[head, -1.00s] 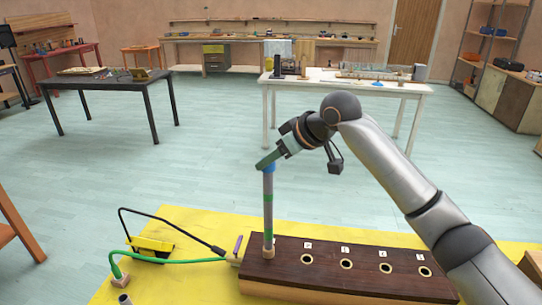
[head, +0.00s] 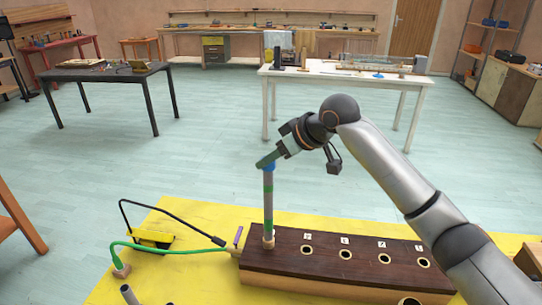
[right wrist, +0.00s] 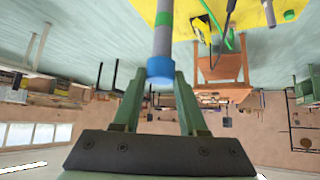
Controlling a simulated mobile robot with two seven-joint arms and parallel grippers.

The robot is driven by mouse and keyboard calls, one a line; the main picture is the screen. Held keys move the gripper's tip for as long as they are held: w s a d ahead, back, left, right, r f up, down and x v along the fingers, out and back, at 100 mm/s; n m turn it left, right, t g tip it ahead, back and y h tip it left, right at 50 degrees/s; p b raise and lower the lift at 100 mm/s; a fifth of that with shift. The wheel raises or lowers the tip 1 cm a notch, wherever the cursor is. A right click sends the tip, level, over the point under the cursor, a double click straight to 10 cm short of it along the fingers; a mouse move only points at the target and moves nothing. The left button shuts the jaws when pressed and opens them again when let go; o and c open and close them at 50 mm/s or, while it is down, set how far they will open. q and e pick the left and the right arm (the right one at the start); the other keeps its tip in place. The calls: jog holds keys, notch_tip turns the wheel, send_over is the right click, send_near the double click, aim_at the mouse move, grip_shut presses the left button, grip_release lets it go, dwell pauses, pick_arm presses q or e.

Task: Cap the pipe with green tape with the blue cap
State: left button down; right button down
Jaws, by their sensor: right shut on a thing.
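The grey pipe with green tape (head: 268,203) stands upright in the leftmost hole of a dark wooden block (head: 340,283). The blue cap (head: 268,167) is at the pipe's top end; in the right wrist view the cap (right wrist: 160,71) lines up with the pipe (right wrist: 162,42) and meets its end. I cannot tell how far down it sits. My right gripper (head: 266,163) is shut on the cap, with its green fingers on either side of it in the right wrist view (right wrist: 160,78). My left gripper is not in view.
The block has several empty holes (head: 345,255) with small labels. A green hose (head: 175,250) and a black-armed yellow item (head: 150,238) lie left on the yellow tabletop (head: 195,220). Open pipe ends show at the front edge. A white table (head: 330,75) stands behind.

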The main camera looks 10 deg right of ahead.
jog(key=shift+f, duration=0.15)
jog(key=shift+c, duration=1.8)
grip_release()
jog(key=b+v, duration=0.1)
jog(key=v, duration=1.1)
jog(key=shift+s+r+b, duration=0.15)
jog(key=shift+r+b, duration=0.05)
jog(key=shift+b, duration=0.1)
